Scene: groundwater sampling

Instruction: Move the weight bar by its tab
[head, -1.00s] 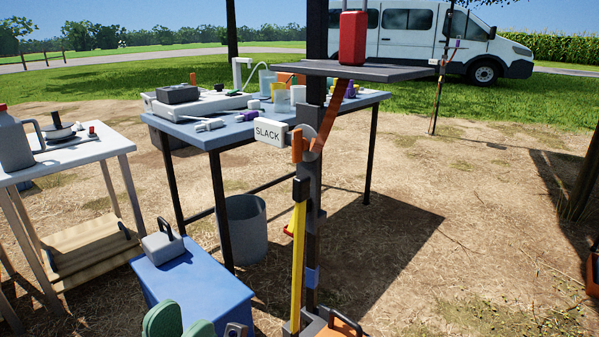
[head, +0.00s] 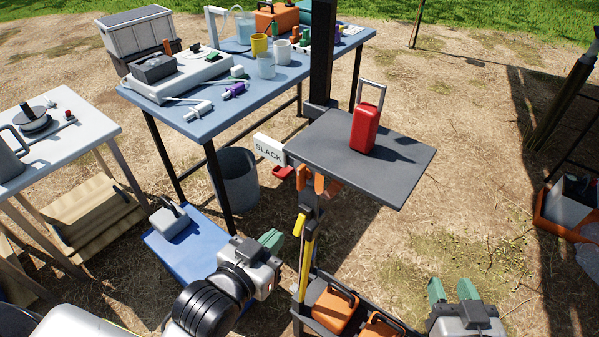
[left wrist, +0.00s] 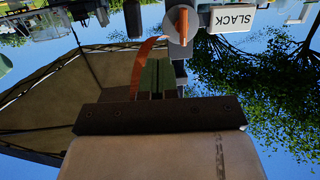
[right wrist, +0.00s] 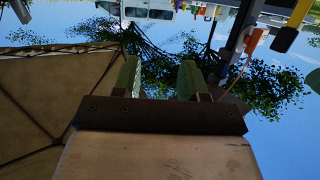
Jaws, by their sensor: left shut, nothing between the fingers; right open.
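No part is clearly marked as the weight bar or its tab. A yellow bar (head: 307,262) stands along the dark post below the grey shelf; it may be the bar. A red piece (head: 282,172) sits beside the white SLACK sign (head: 269,149). An orange lever (head: 320,186) is below the shelf; it also shows in the left wrist view (left wrist: 181,20). My left gripper (head: 272,240) has green fingers pressed together, empty, left of the yellow bar. My right gripper (head: 453,290) is open and empty, lower right, well apart from the post.
The grey shelf (head: 330,150) holds a red case (head: 364,130). Orange handled blocks (head: 334,311) sit low at the post's foot. A blue stand (head: 188,248) with a grey handled block (head: 170,221) is on the left. A blue-grey table (head: 215,118) stands behind. Ground at right is mostly open.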

